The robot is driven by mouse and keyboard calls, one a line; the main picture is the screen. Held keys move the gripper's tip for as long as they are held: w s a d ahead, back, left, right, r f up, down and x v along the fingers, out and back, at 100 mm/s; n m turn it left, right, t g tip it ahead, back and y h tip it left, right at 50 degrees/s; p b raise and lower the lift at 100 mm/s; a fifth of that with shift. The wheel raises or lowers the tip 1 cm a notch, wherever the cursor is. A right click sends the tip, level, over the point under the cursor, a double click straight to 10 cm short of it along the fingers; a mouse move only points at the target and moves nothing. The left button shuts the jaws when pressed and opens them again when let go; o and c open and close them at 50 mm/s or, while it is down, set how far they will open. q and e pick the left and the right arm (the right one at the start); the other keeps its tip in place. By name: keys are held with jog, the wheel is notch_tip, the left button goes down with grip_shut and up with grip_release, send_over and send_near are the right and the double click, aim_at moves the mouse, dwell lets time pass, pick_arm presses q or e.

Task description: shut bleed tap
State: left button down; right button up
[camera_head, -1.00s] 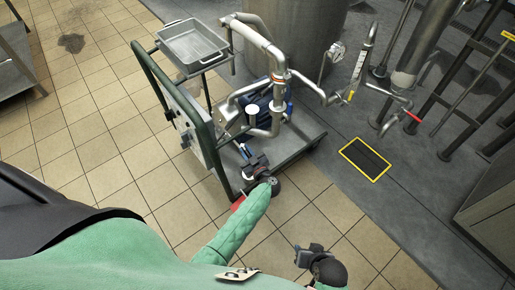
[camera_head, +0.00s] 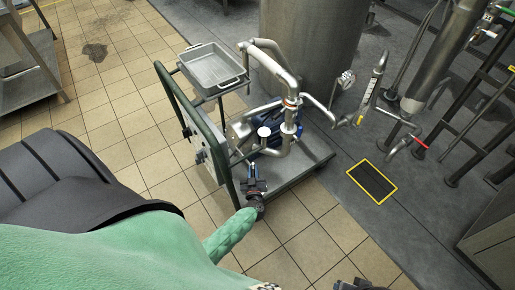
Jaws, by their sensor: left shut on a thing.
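My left gripper (camera_head: 252,168) points away from me, low beside the near end of the pump cart. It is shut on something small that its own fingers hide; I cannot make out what. The lever taps I see are on the pipework at the right: a red-handled one (camera_head: 419,143) and a yellow-marked one (camera_head: 359,119). I cannot tell which is the bleed tap. My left gripper is well away from both. My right gripper (camera_head: 357,285) shows only as a dark part at the bottom edge, with its jaws out of sight.
The pump cart has a green frame (camera_head: 180,98), a grey deck (camera_head: 309,168) and a metal tray (camera_head: 209,71). A large steel tank (camera_head: 315,50) stands behind it. A yellow-edged floor drain (camera_head: 372,181) lies to its right. Tiled floor is open at the left and front.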

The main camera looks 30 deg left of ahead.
pick_arm(q)
jog(key=shift+s+a+m+t+h, duration=0.15)
jog(key=shift+m+t+h, duration=0.3)
jog(key=shift+h, duration=0.25)
pick_arm(e)
jog(key=shift+s+d+r, duration=0.15)
jog(key=shift+d+r, duration=0.15)
jog(key=shift+r, duration=0.05)
pick_arm(q)
jog(key=shift+f, duration=0.1)
pick_arm(e)
jog(key=shift+d, duration=0.1)
pick_arm(q)
jog(key=c, duration=1.4)
grip_release()
jog(key=shift+o, duration=0.2)
